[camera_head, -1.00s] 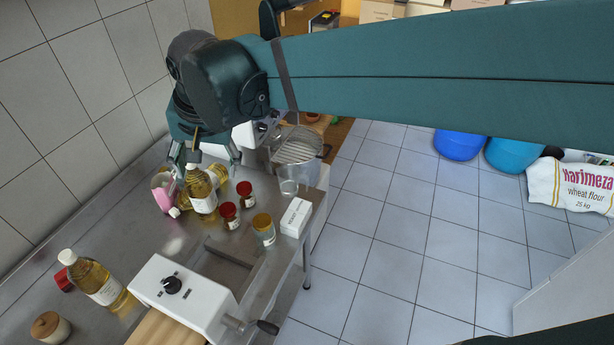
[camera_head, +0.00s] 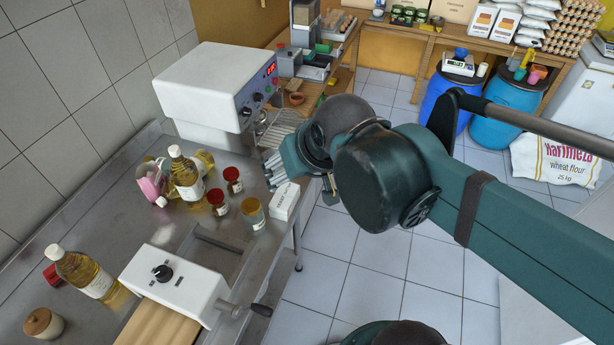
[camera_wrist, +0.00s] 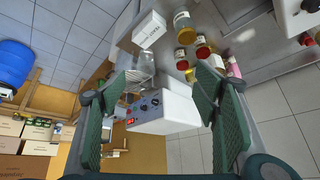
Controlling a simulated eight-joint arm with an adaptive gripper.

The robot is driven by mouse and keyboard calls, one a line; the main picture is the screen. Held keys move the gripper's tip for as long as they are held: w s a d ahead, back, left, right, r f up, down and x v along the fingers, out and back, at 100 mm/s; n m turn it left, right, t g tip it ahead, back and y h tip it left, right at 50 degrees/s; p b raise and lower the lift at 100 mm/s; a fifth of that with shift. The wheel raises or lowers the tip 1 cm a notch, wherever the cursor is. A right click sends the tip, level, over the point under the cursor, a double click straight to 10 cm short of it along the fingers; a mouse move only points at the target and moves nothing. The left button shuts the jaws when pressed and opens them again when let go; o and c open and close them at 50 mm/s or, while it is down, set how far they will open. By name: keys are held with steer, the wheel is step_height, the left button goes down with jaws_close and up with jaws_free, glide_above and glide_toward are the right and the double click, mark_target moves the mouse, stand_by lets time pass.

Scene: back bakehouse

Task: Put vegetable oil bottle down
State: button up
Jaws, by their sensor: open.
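An oil bottle with a white cap (camera_head: 187,174) and a pale label stands upright on the steel counter (camera_head: 122,200), among jars. A second similar bottle with a white cap (camera_head: 84,273) stands at the counter's lower left. I cannot tell from the labels which one holds vegetable oil. My gripper (camera_head: 283,166) is in the air at the right of the upright bottle, apart from it. In the wrist view my gripper (camera_wrist: 160,78) is open, with nothing between its fingers.
Two red-lidded jars (camera_head: 217,202), an amber-lidded jar (camera_head: 252,213), a white box (camera_head: 286,200) and a pink container (camera_head: 150,186) crowd around the bottle. A white machine (camera_head: 215,92) stands behind. A white unit with a knob (camera_head: 176,283) is in front. Bare steel lies at left.

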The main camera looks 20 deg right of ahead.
steer(key=shift+s+d+f+n+t, duration=0.15)
steer(key=shift+s+d+f, duration=0.2)
steer(key=shift+s+d, duration=0.2)
steer(key=shift+s+d+f+n+t, duration=0.15)
steer(key=shift+s+d+f, duration=0.2)
steer(key=shift+s+d, duration=0.15)
stand_by(0.9)
steer(key=shift+o, duration=1.3)
steer(key=shift+r, duration=0.1)
